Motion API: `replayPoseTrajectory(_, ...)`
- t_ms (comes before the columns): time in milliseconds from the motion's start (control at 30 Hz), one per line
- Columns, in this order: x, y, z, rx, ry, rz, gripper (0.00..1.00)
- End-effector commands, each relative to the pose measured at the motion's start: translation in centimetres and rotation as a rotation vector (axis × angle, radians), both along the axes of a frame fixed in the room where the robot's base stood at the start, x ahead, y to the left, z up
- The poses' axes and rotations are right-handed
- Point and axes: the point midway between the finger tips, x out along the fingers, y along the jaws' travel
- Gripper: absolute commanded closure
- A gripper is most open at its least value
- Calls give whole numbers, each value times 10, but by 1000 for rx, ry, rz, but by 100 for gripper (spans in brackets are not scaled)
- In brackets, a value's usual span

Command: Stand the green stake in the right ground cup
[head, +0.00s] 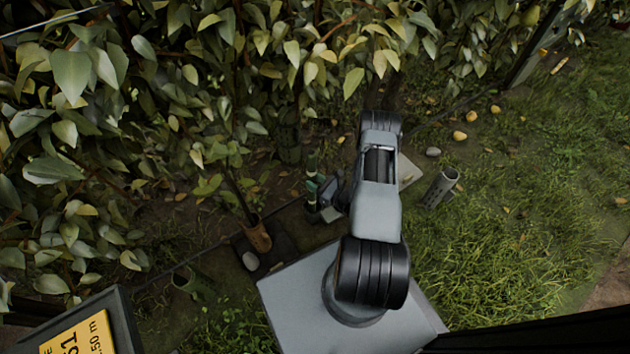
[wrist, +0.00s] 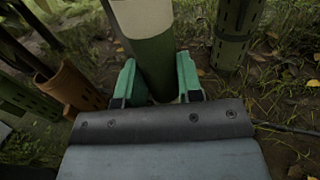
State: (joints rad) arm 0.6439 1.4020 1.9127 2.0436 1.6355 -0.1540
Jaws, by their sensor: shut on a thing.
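My gripper (wrist: 160,85) has green fingers and is shut on the green stake (wrist: 150,55), which has pale bands. The stake stands roughly upright between the fingers; its lower end is hidden by the gripper in the wrist view. In the head view the banded stake (head: 311,168) shows left of my arm, beside the dark gripper (head: 326,192). I cannot tell whether the stake's foot touches anything.
A brown cup (head: 257,237) stands left of the stake; it also shows in the wrist view (wrist: 70,88). A greenish cup (head: 186,280) is at lower left. A leafy hedge (head: 200,80) fills the back.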

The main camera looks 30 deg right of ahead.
Motion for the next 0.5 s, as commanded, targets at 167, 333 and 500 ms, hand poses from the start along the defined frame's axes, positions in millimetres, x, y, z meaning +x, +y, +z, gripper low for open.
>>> replayPoseTrajectory(167,0,0,-12,0,-1,0,100)
replayPoseTrajectory(333,0,0,-21,0,-1,0,100)
replayPoseTrajectory(500,0,0,-30,0,-1,0,100)
